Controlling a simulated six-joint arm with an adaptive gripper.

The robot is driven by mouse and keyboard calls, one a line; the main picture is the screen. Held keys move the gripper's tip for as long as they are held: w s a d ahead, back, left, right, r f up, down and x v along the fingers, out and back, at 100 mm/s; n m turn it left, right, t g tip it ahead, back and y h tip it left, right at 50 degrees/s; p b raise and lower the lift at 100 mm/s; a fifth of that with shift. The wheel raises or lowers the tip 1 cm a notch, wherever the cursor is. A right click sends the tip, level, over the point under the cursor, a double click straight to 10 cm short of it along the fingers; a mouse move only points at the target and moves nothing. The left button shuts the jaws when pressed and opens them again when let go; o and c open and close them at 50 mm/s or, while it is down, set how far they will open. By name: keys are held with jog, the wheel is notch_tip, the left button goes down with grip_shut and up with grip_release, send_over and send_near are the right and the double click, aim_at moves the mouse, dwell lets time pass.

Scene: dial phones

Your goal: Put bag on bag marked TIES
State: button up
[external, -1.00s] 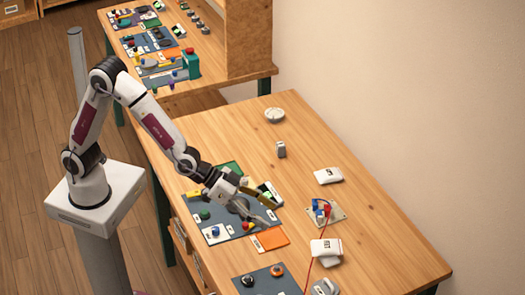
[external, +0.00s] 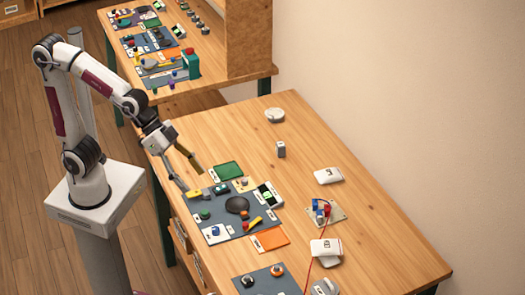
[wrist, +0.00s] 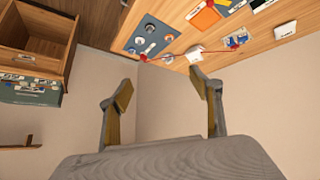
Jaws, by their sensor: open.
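A white bag (external: 328,175) with a small dark label lies flat toward the right side of the table. A second white labelled bag (external: 326,245) lies nearer the front, with another white shape (external: 330,261) directly under its front edge; I cannot tell whether that is a separate bag. I cannot read the labels, so I cannot tell which is marked TIES. White bags also show at the top of the wrist view (wrist: 196,52). My gripper (external: 193,181) is open and empty, above the table's left edge, well apart from the bags. Its spread fingers (wrist: 160,90) frame bare wall.
A grey mat (external: 225,222) with several small parts, a green tray (external: 228,170) and an orange tray (external: 271,238) lie near my gripper. A red cable (external: 312,268) runs from a connector board (external: 325,211) past the front bag. The table's far part is mostly clear.

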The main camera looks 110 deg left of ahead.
jog(key=s+a+f+g, duration=0.1)
jog(key=s, duration=0.9)
jog(key=s+a+g+y, duration=0.1)
jog(key=s+a+g, duration=0.1)
jog(key=s, duration=0.9)
jog(key=shift+s+a+f, duration=0.15)
jog(key=shift+a+f, duration=0.1)
jog(key=shift+f, duration=0.15)
